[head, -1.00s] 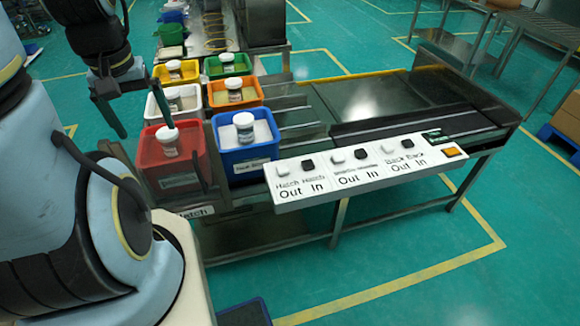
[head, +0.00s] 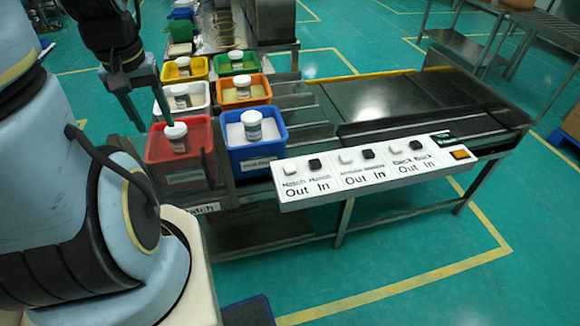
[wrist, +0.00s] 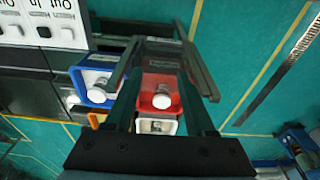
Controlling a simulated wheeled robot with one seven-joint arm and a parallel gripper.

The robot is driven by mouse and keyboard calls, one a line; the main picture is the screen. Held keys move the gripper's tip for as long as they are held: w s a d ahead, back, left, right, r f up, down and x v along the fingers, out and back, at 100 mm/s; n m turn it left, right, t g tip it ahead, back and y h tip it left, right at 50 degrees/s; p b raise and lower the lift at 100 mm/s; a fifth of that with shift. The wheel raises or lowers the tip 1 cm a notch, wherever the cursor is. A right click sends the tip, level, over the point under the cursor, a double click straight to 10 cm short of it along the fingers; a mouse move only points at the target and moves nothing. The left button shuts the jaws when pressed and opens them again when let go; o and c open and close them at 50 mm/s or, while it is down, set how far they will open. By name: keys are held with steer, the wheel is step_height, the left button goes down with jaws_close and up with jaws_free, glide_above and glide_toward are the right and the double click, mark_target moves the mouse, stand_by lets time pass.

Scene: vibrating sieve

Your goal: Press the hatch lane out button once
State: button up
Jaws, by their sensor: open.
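The white button panel (head: 377,178) is on the front edge of the machine. The hatch out button (head: 290,168) is the white one at its left end, next to the black hatch in button (head: 315,164). In the wrist view the hatch out button (wrist: 67,34) is at upper left, outside my fingers. My gripper (head: 150,112) is open and empty, above the red bin and left of the panel, well apart from the buttons. The wrist view shows both gripper fingers (wrist: 163,65) with the red bin between and beyond them.
A red bin (head: 159,153) and a blue bin (head: 254,157), each holding a white-capped jar, stand left of the panel. Several more coloured bins stand behind. An orange button (head: 460,154) is at the panel's right end. Floor in front is clear.

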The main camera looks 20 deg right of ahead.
jaws_close()
stand_by(1.1)
